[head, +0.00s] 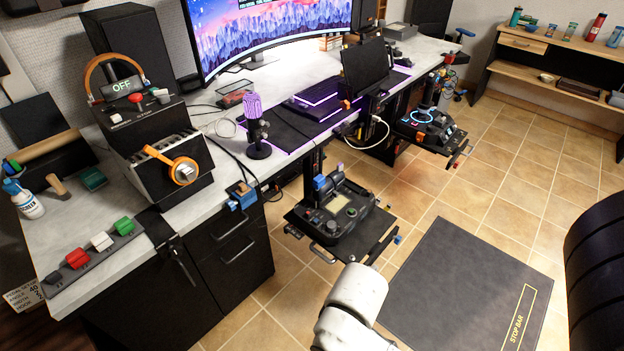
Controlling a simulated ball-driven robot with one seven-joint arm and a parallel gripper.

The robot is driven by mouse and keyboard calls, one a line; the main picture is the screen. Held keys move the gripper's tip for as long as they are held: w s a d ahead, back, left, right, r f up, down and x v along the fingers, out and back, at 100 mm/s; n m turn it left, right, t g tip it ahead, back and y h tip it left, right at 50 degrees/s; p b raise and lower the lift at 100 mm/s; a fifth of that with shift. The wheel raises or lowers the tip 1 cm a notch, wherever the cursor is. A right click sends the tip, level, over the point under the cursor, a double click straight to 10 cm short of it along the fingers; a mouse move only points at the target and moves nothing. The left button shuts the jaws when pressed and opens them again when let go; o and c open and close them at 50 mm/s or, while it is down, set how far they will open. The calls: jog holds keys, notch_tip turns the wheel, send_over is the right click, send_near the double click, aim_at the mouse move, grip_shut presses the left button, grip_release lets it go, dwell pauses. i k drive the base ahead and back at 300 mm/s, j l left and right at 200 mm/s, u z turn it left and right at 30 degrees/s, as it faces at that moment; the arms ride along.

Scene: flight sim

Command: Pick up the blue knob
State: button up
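Several small blue parts show in the head view, and I cannot tell for sure which is the blue knob. One blue piece (320,183) sits at the left back of the control box on a low black shelf below the desk. Another blue piece (242,195) is at the desk's front edge, beside an orange-brown part. A tiny blue tip (397,239) is at the shelf's right side. My white arm link rises at the bottom centre, just in front of the shelf. My gripper is not visible.
The grey desk (60,235) carries a switch strip (95,255), a throttle box (165,165), a microphone (255,120) and a keyboard (315,97). A dark mat (460,285) lies on the tiled floor. A black ribbed object (598,270) fills the right edge. Open floor lies between desk and bench (550,65).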

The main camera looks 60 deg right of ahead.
aim_at(318, 181)
jog(key=i+l+z, duration=0.2)
jog(key=z, duration=0.15)
jog(key=i+l+z, duration=0.15)
jog(key=i+z, duration=0.4)
jog(key=z, duration=0.15)
